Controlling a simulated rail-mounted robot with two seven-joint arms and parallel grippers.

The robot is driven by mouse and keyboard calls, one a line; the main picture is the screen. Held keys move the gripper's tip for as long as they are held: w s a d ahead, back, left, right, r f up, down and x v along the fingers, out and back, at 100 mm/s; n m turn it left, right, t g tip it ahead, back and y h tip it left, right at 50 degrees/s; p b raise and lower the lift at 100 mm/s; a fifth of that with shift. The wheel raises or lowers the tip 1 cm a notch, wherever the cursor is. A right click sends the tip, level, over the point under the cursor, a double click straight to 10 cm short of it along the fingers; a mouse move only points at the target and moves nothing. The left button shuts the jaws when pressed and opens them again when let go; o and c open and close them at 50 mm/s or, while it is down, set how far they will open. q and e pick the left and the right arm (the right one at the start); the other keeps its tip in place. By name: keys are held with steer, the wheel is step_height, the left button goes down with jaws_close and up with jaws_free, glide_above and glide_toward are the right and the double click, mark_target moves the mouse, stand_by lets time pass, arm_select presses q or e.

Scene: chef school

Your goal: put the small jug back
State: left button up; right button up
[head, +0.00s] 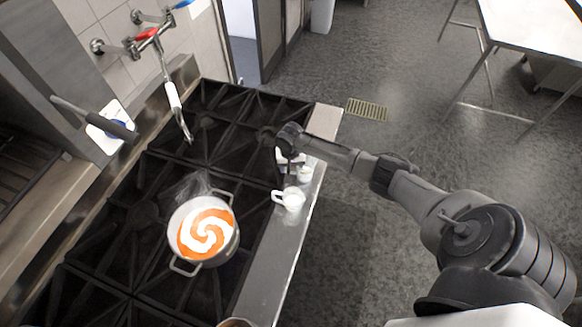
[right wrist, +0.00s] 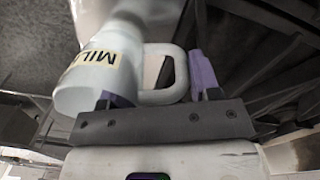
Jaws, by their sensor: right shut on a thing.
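A small white jug labelled "MIL…" (right wrist: 88,75) shows at the left of the right wrist view, with its looped handle between the purple finger pads. My right gripper (right wrist: 160,86) is shut on that handle. In the head view my right gripper (head: 290,166) is over the steel front ledge of the stove, with the held jug (head: 305,174) partly hidden beside its fingers. Whether the jug touches the ledge I cannot tell. A second white jug (head: 292,200) stands upright on the ledge, nearer the front, its handle pointing left. My left gripper is not in view.
A pot (head: 225,254) with an orange-and-white swirl stands on the black stove grates (head: 140,215), steaming. A jointed tap (head: 172,95) hangs over the back left. The bare steel ledge (head: 272,262) runs along the stove's edge. A white table (head: 535,25) stands at the upper right.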

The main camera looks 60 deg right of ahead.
steer(key=shift+f, duration=0.4)
steer(key=shift+f, duration=0.1)
steer(key=o, duration=1.2)
steer(key=shift+c, duration=0.2)
step_height(320, 180, up, 12)
steer(key=shift+w+f, duration=0.15)
steer(key=shift+f, duration=0.05)
steer(key=shift+r, duration=0.3)
steer(key=shift+a, duration=0.1)
